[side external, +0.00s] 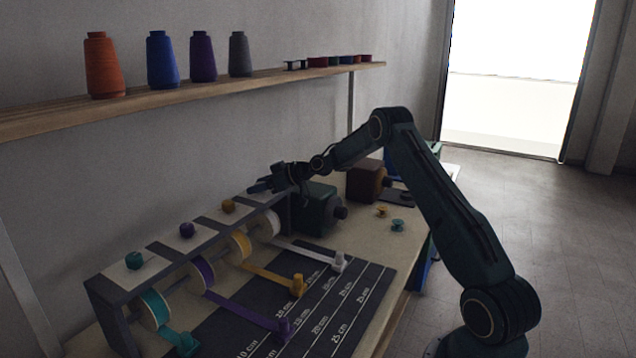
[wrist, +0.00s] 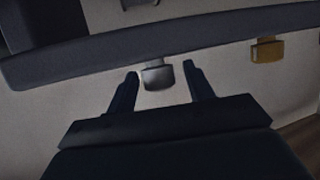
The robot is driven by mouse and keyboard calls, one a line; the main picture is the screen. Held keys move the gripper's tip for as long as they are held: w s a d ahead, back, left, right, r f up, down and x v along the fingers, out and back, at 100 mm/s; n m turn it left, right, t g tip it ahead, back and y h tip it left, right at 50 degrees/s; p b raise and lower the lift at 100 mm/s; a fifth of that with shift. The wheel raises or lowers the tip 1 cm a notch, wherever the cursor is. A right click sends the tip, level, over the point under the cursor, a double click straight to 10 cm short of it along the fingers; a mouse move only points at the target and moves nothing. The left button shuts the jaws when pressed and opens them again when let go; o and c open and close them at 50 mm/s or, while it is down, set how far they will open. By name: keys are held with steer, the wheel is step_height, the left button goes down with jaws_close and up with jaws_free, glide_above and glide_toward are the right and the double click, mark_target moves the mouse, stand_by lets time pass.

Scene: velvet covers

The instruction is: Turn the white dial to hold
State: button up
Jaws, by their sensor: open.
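The rack (side external: 110,290) carries a row of dials on its top: teal (side external: 134,260), purple (side external: 187,229) and yellow (side external: 228,206). The white dial is hidden by my gripper (side external: 272,184) in the side view, at the rack's far end. In the wrist view a pale grey-white dial (wrist: 158,76) shows between the two fingertips of my gripper (wrist: 161,86). The fingers are open, one on each side of it, with gaps visible on both sides. No hold mark can be read. The yellow dial (wrist: 267,51) stands to the right in the wrist view.
White (side external: 266,227), yellow, purple and teal ribbon spools hang in the rack, their ribbons drawn over a dark measuring mat (side external: 345,300). A green machine (side external: 318,210) stands close beside my gripper. A wooden shelf (side external: 190,92) with thread cones runs above along the wall.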

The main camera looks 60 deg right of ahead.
steer(key=shift+c, duration=0.2)
steer(key=c, duration=0.9)
steer(key=shift+m+h, duration=0.4)
steer(key=shift+a+m+h, duration=0.1)
steer(key=shift+m+h, duration=1.5)
steer(key=shift+h, duration=0.3)
steer(key=shift+m+h, duration=1.4)
steer(key=shift+h, duration=0.2)
steer(key=shift+m+g+h, duration=0.3)
steer(key=o, duration=0.9)
